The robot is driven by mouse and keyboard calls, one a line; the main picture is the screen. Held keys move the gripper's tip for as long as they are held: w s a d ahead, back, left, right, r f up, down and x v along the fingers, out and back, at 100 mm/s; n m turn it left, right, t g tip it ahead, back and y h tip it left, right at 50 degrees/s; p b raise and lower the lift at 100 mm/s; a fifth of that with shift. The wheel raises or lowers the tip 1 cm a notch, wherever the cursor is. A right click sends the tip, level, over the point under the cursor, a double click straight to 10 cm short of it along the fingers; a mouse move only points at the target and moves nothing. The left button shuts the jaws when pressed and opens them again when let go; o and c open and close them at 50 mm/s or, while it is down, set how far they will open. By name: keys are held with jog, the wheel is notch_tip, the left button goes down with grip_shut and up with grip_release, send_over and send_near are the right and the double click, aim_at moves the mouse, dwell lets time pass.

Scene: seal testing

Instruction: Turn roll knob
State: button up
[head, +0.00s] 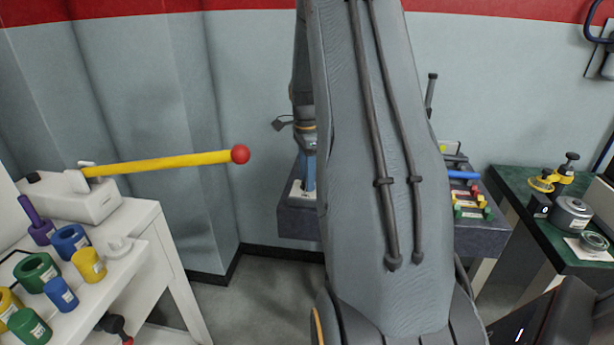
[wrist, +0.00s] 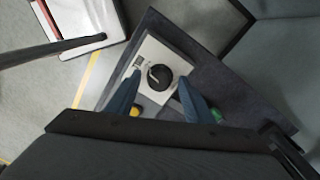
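A round black knob (wrist: 159,77) with a light pointer mark sits on a pale plate (wrist: 150,52) in the wrist view. The plate is on a dark grey bench (wrist: 205,50). My gripper (wrist: 161,80) is open, with its two blue fingers on either side of the knob and a gap to it on each side. Whether the fingertips are above the knob or level with it, I cannot tell. In the head view my gripper (head: 308,172) is partly seen over the left end of the dark bench (head: 300,222); my arm hides most of the bench, and the knob is not visible there.
A yellow lever with a red ball end (head: 240,154) juts from the white table at left, which holds several coloured cylinders (head: 90,265). Coloured blocks (head: 470,203) sit on the bench's right part. A green-topped table (head: 515,190) with metal parts stands at right.

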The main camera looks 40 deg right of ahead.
jog(key=shift+r, duration=0.1)
notch_tip(320, 180, up, 8)
jog(key=shift+w+f+b, duration=0.15)
jog(key=shift+f+b, duration=0.05)
jog(key=shift+b, duration=0.75)
